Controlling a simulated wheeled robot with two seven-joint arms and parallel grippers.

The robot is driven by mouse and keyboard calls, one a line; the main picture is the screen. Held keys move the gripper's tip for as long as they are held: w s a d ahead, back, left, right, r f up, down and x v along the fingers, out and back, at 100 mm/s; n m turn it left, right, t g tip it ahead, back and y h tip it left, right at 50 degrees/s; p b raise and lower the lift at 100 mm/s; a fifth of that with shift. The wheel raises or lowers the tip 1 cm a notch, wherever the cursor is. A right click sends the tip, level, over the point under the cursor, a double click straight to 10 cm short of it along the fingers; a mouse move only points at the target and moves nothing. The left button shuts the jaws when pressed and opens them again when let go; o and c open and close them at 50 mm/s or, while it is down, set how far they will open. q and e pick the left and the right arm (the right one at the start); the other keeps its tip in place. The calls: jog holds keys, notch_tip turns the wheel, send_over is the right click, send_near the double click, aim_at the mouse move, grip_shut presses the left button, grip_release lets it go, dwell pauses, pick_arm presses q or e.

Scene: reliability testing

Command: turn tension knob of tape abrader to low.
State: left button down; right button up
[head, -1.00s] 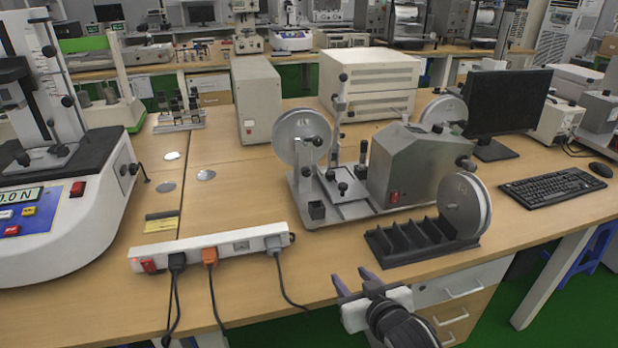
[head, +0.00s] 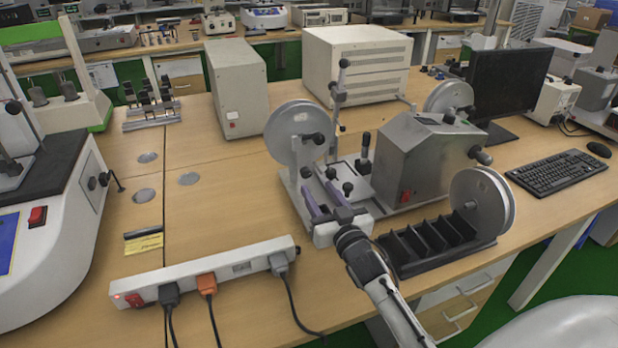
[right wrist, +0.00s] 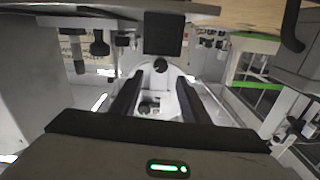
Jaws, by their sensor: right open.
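The tape abrader is a grey metal machine with a sloped housing (head: 420,165) and pale reels, one at its left (head: 297,132). It has several black knobs, including one at the left reel's hub (head: 318,139) and one at the housing's right side (head: 481,156). I cannot tell which is the tension knob. My right gripper (head: 317,188) is open at the machine's front left, its dark fingers pointing towards the base plate. In the right wrist view, a black round knob (right wrist: 160,65) shows between and beyond the fingers (right wrist: 159,76). My left gripper is not in view.
A black slotted rack (head: 435,245) and another reel (head: 482,203) stand at the machine's front right. A white power strip (head: 240,268) with cords lies at the front left. A monitor (head: 508,85) and keyboard (head: 558,173) are at the right. The table left of the machine is mostly clear.

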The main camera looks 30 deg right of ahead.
aim_at(308, 174)
jog(key=x, duration=0.4)
jog(key=shift+w, duration=0.3)
jog(key=shift+w+d, duration=0.15)
jog(key=shift+w, duration=0.5)
jog(key=shift+f, duration=0.1)
grip_shut()
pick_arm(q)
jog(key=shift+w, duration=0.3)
pick_arm(e)
jog(key=c, duration=1.1)
grip_release()
